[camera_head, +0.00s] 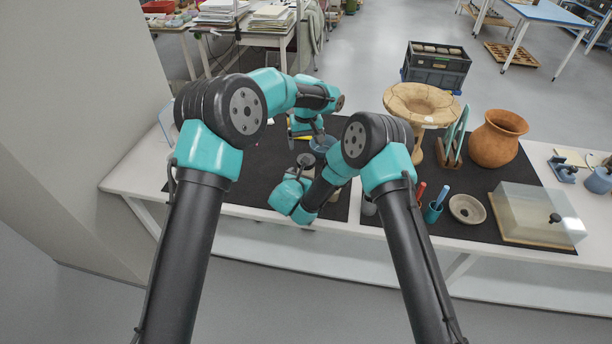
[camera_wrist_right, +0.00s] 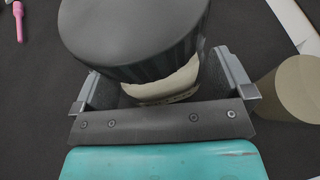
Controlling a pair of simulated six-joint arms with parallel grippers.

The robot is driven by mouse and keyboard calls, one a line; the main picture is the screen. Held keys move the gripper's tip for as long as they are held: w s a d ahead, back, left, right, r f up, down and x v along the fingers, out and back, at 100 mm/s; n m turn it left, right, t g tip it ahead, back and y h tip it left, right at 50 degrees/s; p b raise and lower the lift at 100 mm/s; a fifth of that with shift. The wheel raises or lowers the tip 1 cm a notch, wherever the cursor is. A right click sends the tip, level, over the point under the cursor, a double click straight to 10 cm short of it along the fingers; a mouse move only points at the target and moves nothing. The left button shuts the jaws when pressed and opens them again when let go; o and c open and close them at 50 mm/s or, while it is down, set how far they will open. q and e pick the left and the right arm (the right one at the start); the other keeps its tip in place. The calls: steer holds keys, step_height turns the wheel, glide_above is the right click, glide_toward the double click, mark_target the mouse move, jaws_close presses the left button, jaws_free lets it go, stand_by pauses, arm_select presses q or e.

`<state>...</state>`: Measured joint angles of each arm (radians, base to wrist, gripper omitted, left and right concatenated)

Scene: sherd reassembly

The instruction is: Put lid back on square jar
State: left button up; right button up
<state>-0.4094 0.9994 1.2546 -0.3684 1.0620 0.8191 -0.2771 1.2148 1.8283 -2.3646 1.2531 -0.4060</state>
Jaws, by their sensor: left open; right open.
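In the right wrist view a dark round top (camera_wrist_right: 135,38) sits over a pale body (camera_wrist_right: 165,84). I cannot tell whether this is the jar with its lid. It stands between the jaws of my right gripper (camera_wrist_right: 162,92), which is open around it. In the head view the dark top (camera_head: 305,159) shows beside my right gripper (camera_head: 297,172), low over the black mat. My left gripper (camera_head: 317,132) is farther back and open, near a blue-grey round container (camera_head: 323,144); its fingertips are mostly hidden. I cannot make out a square jar clearly.
A beige cylinder (camera_wrist_right: 291,88) stands close to the right gripper. A blue cup (camera_head: 433,213), a stone ring (camera_head: 467,208), a clear box (camera_head: 535,213), an orange pot (camera_head: 497,138) and a pedestal bowl (camera_head: 420,103) stand to the right. Bare mat (camera_head: 245,170) lies left.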

mark_target(306, 172)
steer(key=shift+w+d+f, duration=0.15)
steer(key=shift+w, duration=0.15)
steer(key=shift+c, duration=0.3)
steer(key=c, duration=1.6)
arm_select(q)
steer(key=shift+m, duration=0.5)
arm_select(e)
steer(key=shift+c, duration=0.7)
arm_select(q)
steer(key=m, duration=0.3)
steer(key=shift+m, duration=0.3)
steer(key=shift+f, duration=0.15)
steer(key=shift+f, duration=3.9)
steer(key=shift+c, duration=0.3)
